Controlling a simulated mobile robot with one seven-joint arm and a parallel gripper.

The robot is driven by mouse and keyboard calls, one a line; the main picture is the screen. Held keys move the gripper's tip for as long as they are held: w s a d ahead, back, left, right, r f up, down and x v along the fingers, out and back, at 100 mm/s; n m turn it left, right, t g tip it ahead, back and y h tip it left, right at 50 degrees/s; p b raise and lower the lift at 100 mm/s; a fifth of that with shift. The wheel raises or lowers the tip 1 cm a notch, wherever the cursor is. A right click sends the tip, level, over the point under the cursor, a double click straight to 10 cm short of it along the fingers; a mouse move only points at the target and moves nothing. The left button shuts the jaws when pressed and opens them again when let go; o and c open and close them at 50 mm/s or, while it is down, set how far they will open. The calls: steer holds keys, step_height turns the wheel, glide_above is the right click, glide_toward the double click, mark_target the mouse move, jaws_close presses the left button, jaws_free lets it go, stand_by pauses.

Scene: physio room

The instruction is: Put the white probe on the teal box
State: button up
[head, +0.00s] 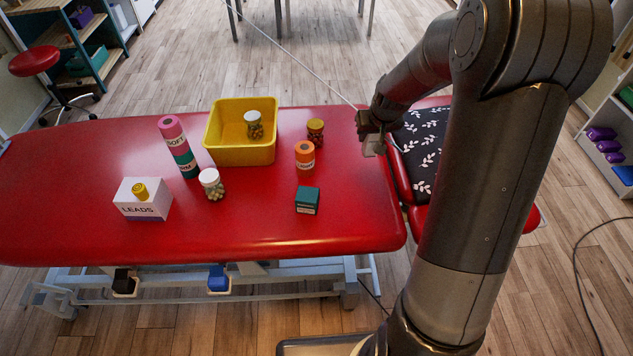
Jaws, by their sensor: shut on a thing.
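The teal box (307,201) is a small dark-teal cube with a pale label, standing near the front right of the red treatment couch. Its top is bare. My gripper (370,135) is over the couch's right end, behind and to the right of the teal box. It is shut on the white probe (374,147), of which only a small pale part shows below the fingers. The rest of the probe is hidden by the gripper and the arm.
The red couch (90,232) carries a yellow bin (240,155) with a jar inside, an orange tub (304,156), a brown jar (315,132), a white-lidded jar (212,184), pink and teal rolls (174,130) and a LEADS box (142,200). Couch right of the teal box is clear.

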steer(key=s+a+r+n+y, duration=0.1)
steer(key=s+a+r+n, duration=0.3)
steer(key=s+a, duration=0.45)
glide_above(306, 192)
step_height(306, 192, down, 8)
steer(key=r, duration=0.1)
steer(key=shift+s+f, duration=0.1)
steer(key=shift+f, duration=2.2)
steer(key=shift+f, duration=0.1)
steer(key=o, duration=1.1)
steer(key=v, duration=1.2)
steer(key=shift+d+r, duration=0.1)
steer(key=shift+r, duration=0.15)
